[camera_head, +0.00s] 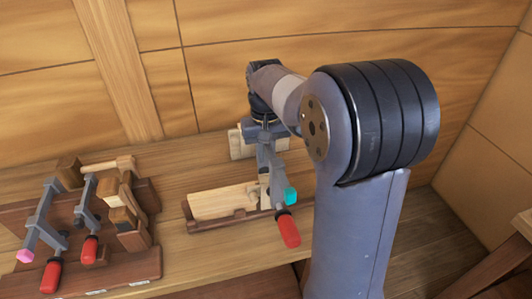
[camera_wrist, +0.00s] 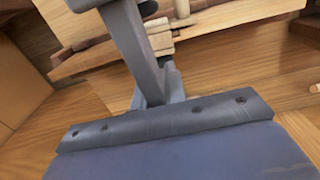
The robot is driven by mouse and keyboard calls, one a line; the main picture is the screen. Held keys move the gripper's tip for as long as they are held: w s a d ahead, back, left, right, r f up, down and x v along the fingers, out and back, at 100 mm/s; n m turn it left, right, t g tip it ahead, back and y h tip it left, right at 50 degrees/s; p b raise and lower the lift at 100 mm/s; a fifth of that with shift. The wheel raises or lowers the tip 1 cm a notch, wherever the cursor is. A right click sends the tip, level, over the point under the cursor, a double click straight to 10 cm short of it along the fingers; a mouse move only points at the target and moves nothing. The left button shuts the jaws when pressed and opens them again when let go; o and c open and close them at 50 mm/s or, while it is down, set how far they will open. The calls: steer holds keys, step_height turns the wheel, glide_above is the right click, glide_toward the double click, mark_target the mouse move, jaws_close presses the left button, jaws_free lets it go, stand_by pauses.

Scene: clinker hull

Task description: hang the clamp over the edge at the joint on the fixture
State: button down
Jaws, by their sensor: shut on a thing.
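My gripper (camera_head: 266,138) is shut on a grey bar clamp (camera_head: 277,182) with a red handle and a teal tip. The clamp hangs down from my gripper in front of the right part of the fixture. The fixture (camera_head: 222,204) is a pale board on a dark wooden base on the bench. In the wrist view the clamp's grey bar (camera_wrist: 130,40) rises from my gripper (camera_wrist: 155,92), and pale and dark wood lies behind it. The joint is not clear in either view. I cannot tell whether the clamp touches the fixture's edge.
A dark wooden rack (camera_head: 118,270) at the left holds a pink-tipped clamp (camera_head: 38,222), another red-handled clamp (camera_head: 88,212) and wooden pieces. A pale block (camera_head: 237,145) stands behind my gripper near the plank wall (camera_head: 225,75). The bench's front edge runs below the fixture.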

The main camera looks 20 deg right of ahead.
steer(key=shift+r+p, duration=3.85)
steer(key=shift+r, duration=0.8)
